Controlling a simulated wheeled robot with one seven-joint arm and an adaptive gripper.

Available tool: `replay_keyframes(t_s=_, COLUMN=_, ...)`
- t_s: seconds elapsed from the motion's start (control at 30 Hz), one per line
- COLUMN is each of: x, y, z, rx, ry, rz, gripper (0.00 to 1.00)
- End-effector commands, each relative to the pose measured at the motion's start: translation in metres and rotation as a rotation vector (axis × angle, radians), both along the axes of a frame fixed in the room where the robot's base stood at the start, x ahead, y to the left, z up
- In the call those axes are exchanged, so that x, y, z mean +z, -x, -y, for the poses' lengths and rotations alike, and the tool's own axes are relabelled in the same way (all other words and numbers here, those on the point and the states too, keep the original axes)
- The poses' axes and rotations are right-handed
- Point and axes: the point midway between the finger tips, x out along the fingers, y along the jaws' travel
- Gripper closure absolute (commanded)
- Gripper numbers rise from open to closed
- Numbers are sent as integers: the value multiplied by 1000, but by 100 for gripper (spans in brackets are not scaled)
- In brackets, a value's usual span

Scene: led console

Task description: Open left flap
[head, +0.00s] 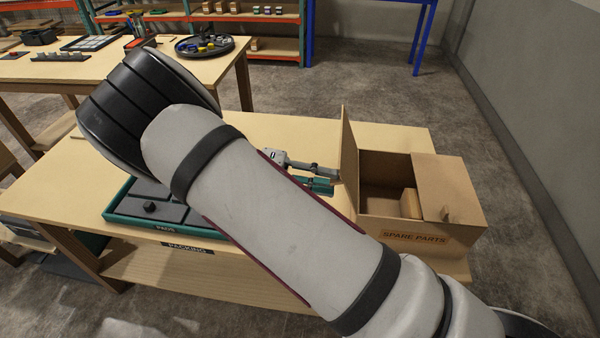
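A cardboard box (412,238) labelled SPARE PARTS stands at the right end of the packing table. Its left flap (348,155) stands about upright at the box's left side. Its right flap (446,185) lies flat across the right part of the top, with a small tab (446,213) on it. The left part of the box is uncovered, and a small brown block (410,203) shows inside. My gripper (335,173) is just left of the left flap, close to its outer face. I cannot tell whether it touches the flap, or whether its fingers are open or shut.
A teal-edged tray (125,232) with dark inserts lies on the table (75,180) left of the box, partly hidden by my arm. Another table (75,68) with trays stands behind at left. A grey wall (530,100) is on the right. Table space behind the box is clear.

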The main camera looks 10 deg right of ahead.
Motion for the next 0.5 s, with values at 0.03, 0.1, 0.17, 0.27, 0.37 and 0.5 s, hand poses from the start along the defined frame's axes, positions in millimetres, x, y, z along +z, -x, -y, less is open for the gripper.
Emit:
replay_keyframes(t_s=0.03, x=0, y=-3, z=-8, rx=4, ry=-1, rz=2, gripper=73)
replay_keyframes(t_s=0.1, x=2, y=-7, z=-21, rx=5, ry=-2, rz=2, gripper=73)
replay_keyframes(t_s=0.17, x=3, y=-11, z=-32, rx=5, ry=0, rz=3, gripper=73)
replay_keyframes(t_s=0.27, x=5, y=-18, z=-53, rx=4, ry=-3, rz=1, gripper=73)
replay_keyframes(t_s=0.37, x=7, y=-23, z=-71, rx=3, ry=-1, rz=2, gripper=73)
replay_keyframes(t_s=0.5, x=9, y=-29, z=-88, rx=2, ry=0, rz=0, gripper=73)
